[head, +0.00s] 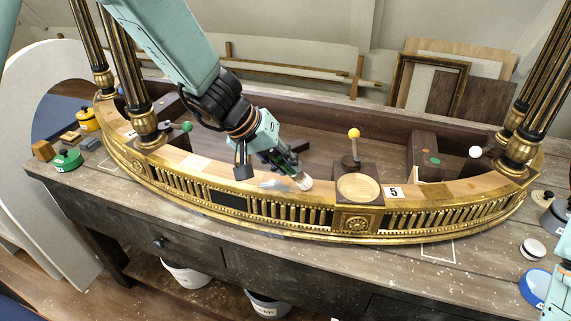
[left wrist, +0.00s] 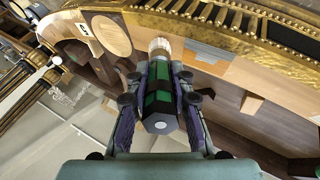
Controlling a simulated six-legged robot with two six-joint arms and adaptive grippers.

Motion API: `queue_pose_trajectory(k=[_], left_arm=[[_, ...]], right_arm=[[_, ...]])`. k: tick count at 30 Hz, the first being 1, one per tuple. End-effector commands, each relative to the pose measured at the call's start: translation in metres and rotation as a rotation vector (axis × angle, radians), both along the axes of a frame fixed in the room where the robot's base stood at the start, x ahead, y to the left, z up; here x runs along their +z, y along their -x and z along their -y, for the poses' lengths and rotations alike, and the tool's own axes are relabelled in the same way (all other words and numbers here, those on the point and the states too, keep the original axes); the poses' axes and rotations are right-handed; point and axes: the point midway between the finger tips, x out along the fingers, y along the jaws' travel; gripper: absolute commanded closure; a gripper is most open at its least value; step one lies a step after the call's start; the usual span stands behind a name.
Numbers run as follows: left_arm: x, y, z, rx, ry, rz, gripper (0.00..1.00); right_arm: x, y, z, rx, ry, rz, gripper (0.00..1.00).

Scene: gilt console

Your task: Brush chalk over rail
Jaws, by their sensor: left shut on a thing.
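My left gripper (head: 287,163) is above the front of the curved gilt rail (head: 240,183), near its middle. It is shut on a brush, whose pale bristles (head: 303,183) point down at the rail's light wood top. I cannot tell whether they touch it. In the left wrist view the brush (left wrist: 160,98) has a dark handle with green bands and lies between the fingers of the left gripper (left wrist: 160,76). A pale chalky patch (head: 274,184) lies on the rail top just left of the bristles. My right gripper is not in view.
Black and gilt columns (head: 126,70) rise at both ends.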

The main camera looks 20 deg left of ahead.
Motion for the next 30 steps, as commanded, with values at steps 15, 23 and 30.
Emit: queue_pose_trajectory(k=[15, 23, 30], left_arm=[[0.025, -0.005, -0.006, 0.006, 0.0, 0.0, 1.0], [0.04, -0.007, -0.007, 0.008, -0.001, 0.0, 1.0], [0.055, -0.009, -0.008, 0.011, -0.001, 0.001, 1.0]], right_arm=[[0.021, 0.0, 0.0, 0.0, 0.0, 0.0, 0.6], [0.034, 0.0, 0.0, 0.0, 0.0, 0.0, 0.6], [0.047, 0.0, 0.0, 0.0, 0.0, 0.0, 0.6]])
